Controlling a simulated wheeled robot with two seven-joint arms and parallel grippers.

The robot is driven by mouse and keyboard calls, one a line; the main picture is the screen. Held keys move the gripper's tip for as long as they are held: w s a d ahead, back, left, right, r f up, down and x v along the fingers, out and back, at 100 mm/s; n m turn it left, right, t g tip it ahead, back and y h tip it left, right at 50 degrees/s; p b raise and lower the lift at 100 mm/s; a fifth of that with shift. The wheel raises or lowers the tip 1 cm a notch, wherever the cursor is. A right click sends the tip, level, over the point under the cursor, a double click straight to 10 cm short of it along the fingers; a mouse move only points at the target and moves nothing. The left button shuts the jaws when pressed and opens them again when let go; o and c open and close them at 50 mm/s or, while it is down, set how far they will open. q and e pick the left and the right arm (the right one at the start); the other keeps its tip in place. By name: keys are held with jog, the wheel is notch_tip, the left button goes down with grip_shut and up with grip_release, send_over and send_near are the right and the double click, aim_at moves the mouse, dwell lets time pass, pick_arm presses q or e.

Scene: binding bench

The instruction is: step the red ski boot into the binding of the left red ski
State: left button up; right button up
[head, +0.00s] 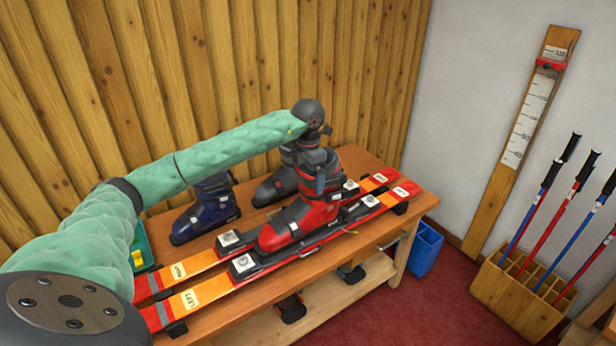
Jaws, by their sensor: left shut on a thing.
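The red ski boot (284,226) stands nearly upright over the left red ski (207,292), the nearer one, marked LEFT. Its toe points to the left, close to the toe piece (243,263). The heel piece (366,203) is to the right of the boot. I cannot tell whether the sole touches the binding. My left gripper (319,178) comes from above and is shut on the top of the red boot, partly hiding its cuff. My right gripper is not in view.
A second red ski (190,266) lies behind on the wooden bench (405,221). A blue boot (205,212) and a grey boot (277,184) stand at the back. A green box (143,249) is at left. A blue bin (425,250) and a pole rack (520,300) stand right.

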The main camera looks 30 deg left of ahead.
pick_arm(q)
jog(key=shift+r, duration=0.1)
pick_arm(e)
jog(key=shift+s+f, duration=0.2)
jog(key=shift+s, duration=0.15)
